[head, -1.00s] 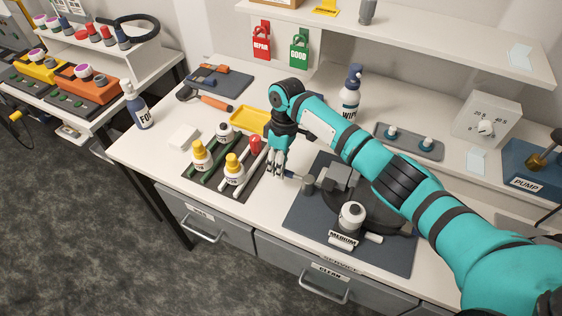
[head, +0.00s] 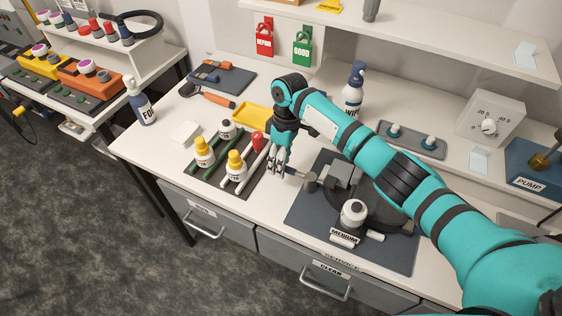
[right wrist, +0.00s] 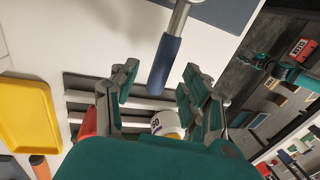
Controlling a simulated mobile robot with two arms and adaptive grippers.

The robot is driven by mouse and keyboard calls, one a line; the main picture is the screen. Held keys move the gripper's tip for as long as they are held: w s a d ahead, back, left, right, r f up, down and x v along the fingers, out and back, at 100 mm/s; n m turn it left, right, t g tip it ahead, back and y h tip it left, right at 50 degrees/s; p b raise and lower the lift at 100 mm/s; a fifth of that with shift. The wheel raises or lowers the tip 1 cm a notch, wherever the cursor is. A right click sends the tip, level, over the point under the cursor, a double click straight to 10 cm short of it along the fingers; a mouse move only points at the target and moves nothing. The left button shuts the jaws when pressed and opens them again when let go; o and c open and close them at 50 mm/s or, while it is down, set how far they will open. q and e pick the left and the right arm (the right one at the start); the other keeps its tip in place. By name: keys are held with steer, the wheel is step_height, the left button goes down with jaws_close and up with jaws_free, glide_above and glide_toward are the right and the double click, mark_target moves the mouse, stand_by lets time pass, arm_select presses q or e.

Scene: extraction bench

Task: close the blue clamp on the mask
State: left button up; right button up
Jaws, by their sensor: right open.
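A dark round piece, seemingly the mask (head: 378,215), lies on a dark blue mat on the bench, partly hidden by my right arm. A grey fitting (head: 311,181) stands at its left, with a thin rod reaching toward my right gripper (head: 279,168). In the right wrist view a blue handle (right wrist: 165,65) on a grey metal rod (right wrist: 181,15) lies between the spread fingers of the right gripper (right wrist: 160,82). The fingers are apart and I see no clear contact with the handle. Whether the clamp is open is unclear.
A dark rack (head: 205,179) with yellow-capped and white bottles stands left of the gripper. A yellow tray (head: 250,115) lies behind it. A spray bottle (head: 353,92) stands behind my arm.

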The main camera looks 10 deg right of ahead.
step_height(320, 180, up, 12)
steer(key=w+d, duration=0.1)
steer(key=w, duration=0.1)
steer(key=shift+f, duration=0.25)
steer(key=shift+s+f, duration=0.1)
